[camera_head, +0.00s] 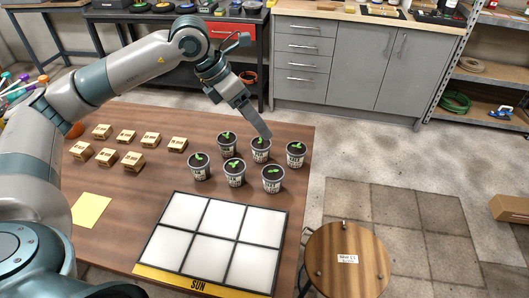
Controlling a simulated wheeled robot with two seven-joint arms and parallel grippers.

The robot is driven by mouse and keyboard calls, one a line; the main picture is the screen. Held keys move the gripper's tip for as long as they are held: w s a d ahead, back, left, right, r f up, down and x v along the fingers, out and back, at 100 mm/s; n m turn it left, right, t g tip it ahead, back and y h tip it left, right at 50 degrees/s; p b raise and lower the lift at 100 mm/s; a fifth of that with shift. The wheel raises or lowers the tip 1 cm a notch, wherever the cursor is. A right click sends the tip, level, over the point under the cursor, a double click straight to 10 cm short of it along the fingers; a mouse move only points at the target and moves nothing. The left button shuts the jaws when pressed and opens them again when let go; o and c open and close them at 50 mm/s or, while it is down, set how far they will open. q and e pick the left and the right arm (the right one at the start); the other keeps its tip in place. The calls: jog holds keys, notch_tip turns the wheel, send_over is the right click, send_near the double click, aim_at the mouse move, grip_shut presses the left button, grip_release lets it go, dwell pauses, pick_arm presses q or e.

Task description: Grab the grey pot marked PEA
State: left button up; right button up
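Several grey pots with dark soil and green seedlings stand in two rows on the brown table (135,185). The back row has a left pot (227,150), a middle pot (260,156) and a right pot (295,161). The front row has a left pot (199,173), a middle pot (234,180) and a right pot (271,186). Their labels are too small to read surely, so I cannot tell which says PEA. My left gripper (264,132) points down at the back middle pot, its tip at the far rim. Its finger gap is not clear. My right gripper is out of view.
A white gridded tray (286,213) marked SUN lies in front of the pots. Several small wooden blocks (150,139) and a yellow note (91,209) are at the left. A round wooden stool (345,275) stands right of the table. Grey cabinets (350,65) stand behind.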

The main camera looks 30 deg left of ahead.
pick_arm(q)
jog(key=a, duration=0.1)
jog(key=a+y, duration=0.1)
jog(key=a, duration=0.1)
jog(key=a+y, duration=0.1)
jog(key=a, duration=0.1)
jog(key=shift+w+a+r+n, duration=0.25)
jog(key=shift+w+n, duration=0.05)
jog(key=shift+w, duration=0.1)
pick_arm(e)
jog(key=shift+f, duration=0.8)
pick_arm(q)
jog(key=shift+f, duration=0.15)
jog(key=p, duration=0.2)
send_near(259, 145)
jog(key=x, duration=0.4)
jog(key=shift+f, duration=0.35)
jog(key=shift+w+f+p, duration=0.15)
jog(key=shift+f+p, duration=0.15)
jog(key=shift+f, duration=0.15)
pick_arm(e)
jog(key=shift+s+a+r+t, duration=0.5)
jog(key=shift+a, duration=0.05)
pick_arm(q)
jog(key=shift+d, duration=0.1)
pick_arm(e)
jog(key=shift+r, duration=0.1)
